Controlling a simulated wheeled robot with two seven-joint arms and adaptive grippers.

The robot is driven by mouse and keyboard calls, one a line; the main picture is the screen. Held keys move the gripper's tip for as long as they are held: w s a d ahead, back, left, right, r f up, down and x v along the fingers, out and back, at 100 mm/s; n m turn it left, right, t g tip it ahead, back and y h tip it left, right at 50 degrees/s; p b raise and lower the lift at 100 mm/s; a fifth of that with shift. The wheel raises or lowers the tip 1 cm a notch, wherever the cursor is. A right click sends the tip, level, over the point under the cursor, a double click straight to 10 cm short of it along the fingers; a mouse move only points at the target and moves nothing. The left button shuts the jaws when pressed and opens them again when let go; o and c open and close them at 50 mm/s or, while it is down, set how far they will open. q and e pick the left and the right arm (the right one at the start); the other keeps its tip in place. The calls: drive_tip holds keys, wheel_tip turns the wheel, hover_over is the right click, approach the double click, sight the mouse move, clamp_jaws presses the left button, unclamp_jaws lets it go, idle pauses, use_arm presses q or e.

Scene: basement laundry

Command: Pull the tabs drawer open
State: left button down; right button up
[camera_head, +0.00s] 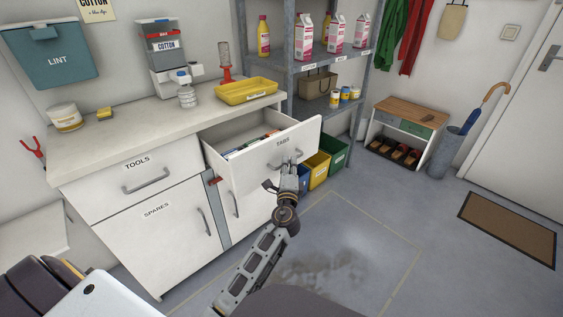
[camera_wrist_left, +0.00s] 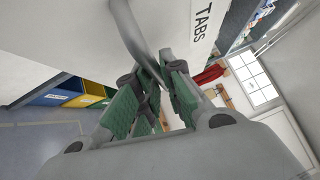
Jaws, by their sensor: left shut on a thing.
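The tabs drawer (camera_head: 281,152) is a white drawer labelled TABS, pulled well out from the counter cabinet, with several packets or boxes showing inside. My left gripper (camera_head: 288,168) is at the drawer front, shut on its grey bar handle (camera_wrist_left: 134,35). In the left wrist view the green-padded fingers (camera_wrist_left: 158,84) close around the lower part of the handle, beside the TABS label. Part of the handle is hidden by the fingers. My right gripper is not in view.
The tools drawer (camera_head: 142,178) is shut, left of the open drawer. Coloured bins (camera_head: 318,169) sit on the floor behind my gripper. The floor in front (camera_head: 350,235) is clear.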

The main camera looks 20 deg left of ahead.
use_arm(q)
drive_tip(key=shift+s+d, duration=0.2)
drive_tip(key=shift+d, duration=0.25)
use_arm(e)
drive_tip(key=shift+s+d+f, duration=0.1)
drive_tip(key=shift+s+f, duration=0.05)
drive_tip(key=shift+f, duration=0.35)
use_arm(q)
drive_tip(key=c, duration=1.6)
unclamp_jaws()
drive_tip(key=shift+o, duration=0.4)
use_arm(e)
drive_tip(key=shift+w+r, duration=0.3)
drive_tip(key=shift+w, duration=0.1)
